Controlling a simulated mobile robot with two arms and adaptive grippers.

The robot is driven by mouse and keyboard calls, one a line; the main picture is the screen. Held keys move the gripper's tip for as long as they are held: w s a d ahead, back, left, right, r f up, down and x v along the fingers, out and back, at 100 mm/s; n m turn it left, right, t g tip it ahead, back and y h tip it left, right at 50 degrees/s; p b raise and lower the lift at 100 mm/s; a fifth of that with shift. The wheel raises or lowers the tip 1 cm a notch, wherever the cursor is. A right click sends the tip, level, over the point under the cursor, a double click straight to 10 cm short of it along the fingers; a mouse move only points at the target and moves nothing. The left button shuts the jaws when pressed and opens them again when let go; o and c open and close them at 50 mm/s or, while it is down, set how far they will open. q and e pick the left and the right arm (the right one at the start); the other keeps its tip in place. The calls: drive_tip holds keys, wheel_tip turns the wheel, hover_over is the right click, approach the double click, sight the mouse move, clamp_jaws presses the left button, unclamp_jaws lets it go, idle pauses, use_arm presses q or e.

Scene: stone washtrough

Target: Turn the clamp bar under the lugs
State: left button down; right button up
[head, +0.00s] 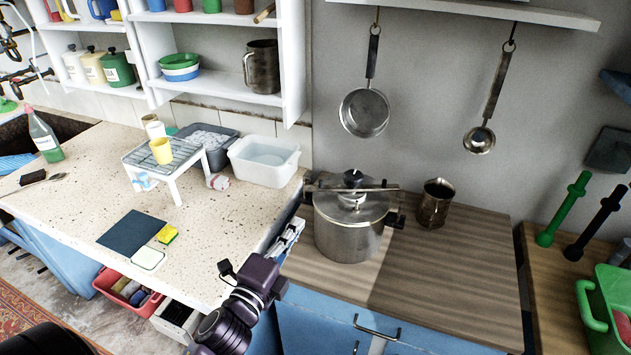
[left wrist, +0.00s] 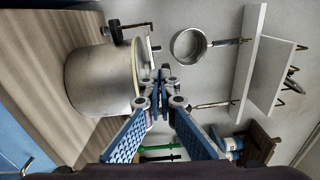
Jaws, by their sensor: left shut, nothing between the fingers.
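A steel pot (head: 345,238) with a lid stands on the wooden worktop. A clamp bar (head: 378,188) lies across the top of the lid, with a dark knob (head: 352,178) at its middle. Dark side fittings show at the pot's rim; I cannot tell exactly how the bar's ends sit against the lugs. My left gripper (head: 295,228) is shut and empty, just left of the pot at about rim height. In the left wrist view, the shut fingertips (left wrist: 163,84) are in front of the lid edge of the pot (left wrist: 98,82). My right gripper is out of view.
A steel jug (head: 435,203) stands right of the pot. A pan (head: 364,112) and a ladle (head: 479,140) hang on the wall behind. A white tub (head: 264,162) and a small white rack (head: 178,165) stand on the speckled counter at left. The worktop's front right is clear.

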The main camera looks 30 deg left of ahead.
sight(320, 184)
use_arm(q)
drive_tip(key=shift+n+y, duration=0.3)
drive_tip(key=shift+n, duration=0.3)
drive_tip(key=w+p, duration=0.1)
drive_tip(key=w, duration=0.3)
drive_tip(key=w+a+p, duration=0.1)
drive_tip(key=w, duration=0.3)
drive_tip(key=w+p, duration=0.1)
drive_tip(key=w, duration=0.3)
drive_tip(key=shift+w+a+p, duration=0.1)
drive_tip(key=shift+a+p, duration=0.15)
drive_tip(key=shift+p, duration=0.15)
drive_tip(key=shift+w+a, duration=0.1)
drive_tip(key=shift+w, duration=0.5)
